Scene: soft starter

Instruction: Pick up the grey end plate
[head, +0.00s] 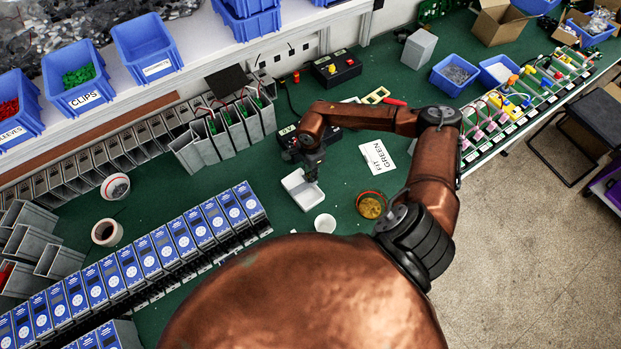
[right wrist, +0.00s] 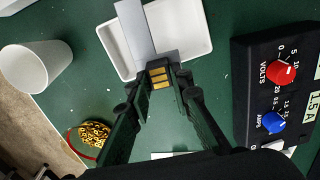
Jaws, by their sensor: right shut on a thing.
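My right gripper (head: 312,178) reaches down over the white shallow tray (head: 298,196) on the green bench. In the right wrist view, the fingertips (right wrist: 158,88) are closed on the grey end plate (right wrist: 135,30), a flat light grey piece that sticks out past them across the white tray (right wrist: 182,25). A small dark part with gold bars (right wrist: 159,77) shows between the fingertips; I cannot tell if it belongs to the plate. I cannot tell whether the plate touches the tray. In the head view the plate is too small to make out. My left gripper is not in view.
A white cup (head: 325,223) and a dish of brass bits (head: 371,205) stand near the tray. A black power supply (right wrist: 275,90) is close to the gripper's right in the wrist view. Blue-fronted units (head: 160,252) line the bench at left. A "FIT GREEN" card (head: 377,158) lies flat.

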